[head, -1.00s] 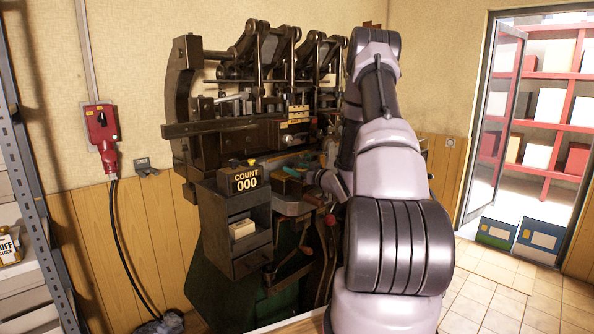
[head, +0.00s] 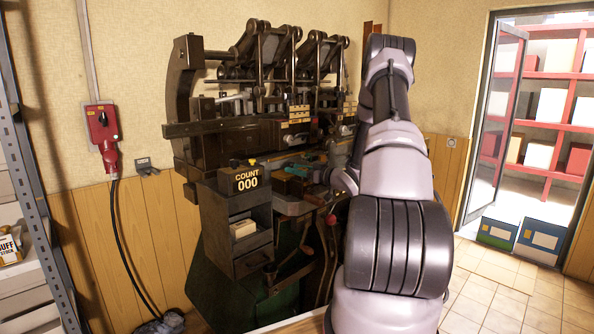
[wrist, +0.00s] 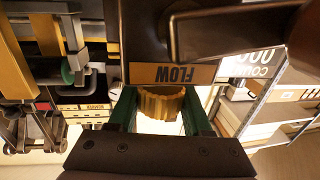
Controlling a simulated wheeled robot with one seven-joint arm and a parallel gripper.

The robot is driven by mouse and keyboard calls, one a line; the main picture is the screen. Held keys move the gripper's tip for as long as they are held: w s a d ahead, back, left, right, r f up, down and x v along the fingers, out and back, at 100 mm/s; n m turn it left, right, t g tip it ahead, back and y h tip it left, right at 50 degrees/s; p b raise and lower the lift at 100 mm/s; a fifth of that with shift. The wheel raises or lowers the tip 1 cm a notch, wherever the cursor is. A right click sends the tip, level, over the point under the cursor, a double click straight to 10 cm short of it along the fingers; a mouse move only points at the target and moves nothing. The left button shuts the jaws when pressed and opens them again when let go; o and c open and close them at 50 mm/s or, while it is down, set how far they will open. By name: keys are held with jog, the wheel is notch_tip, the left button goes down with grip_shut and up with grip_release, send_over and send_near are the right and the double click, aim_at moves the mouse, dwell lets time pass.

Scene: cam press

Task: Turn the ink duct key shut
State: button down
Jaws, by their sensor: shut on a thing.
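A ribbed brass knob (wrist: 158,103), which looks like the ink duct key, sits beside a brass plate marked FLOW (wrist: 172,73) in the wrist view. The plate's lettering appears upside down. My gripper (wrist: 158,98) has its two green fingers on either side of the knob and is shut on it. The knob's far side and its exact turn angle cannot be made out. In the head view my arm hides the knob, and my gripper's fingers cannot be made out clearly against the dark press (head: 225,131).
A counter box reading COUNT 000 (head: 246,181) stands at the press's front left, above an open cubby and drawer. A crank with a red knob (head: 331,219) is close to my arm. A red wall switch (head: 101,122) is at left. Open floor lies right.

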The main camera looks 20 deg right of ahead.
jog(key=shift+c, duration=1.7)
grip_release()
jog(key=shift+s+d, duration=0.1)
jog(key=v, duration=1)
jog(key=shift+s+d, duration=0.15)
jog(key=shift+s, duration=0.1)
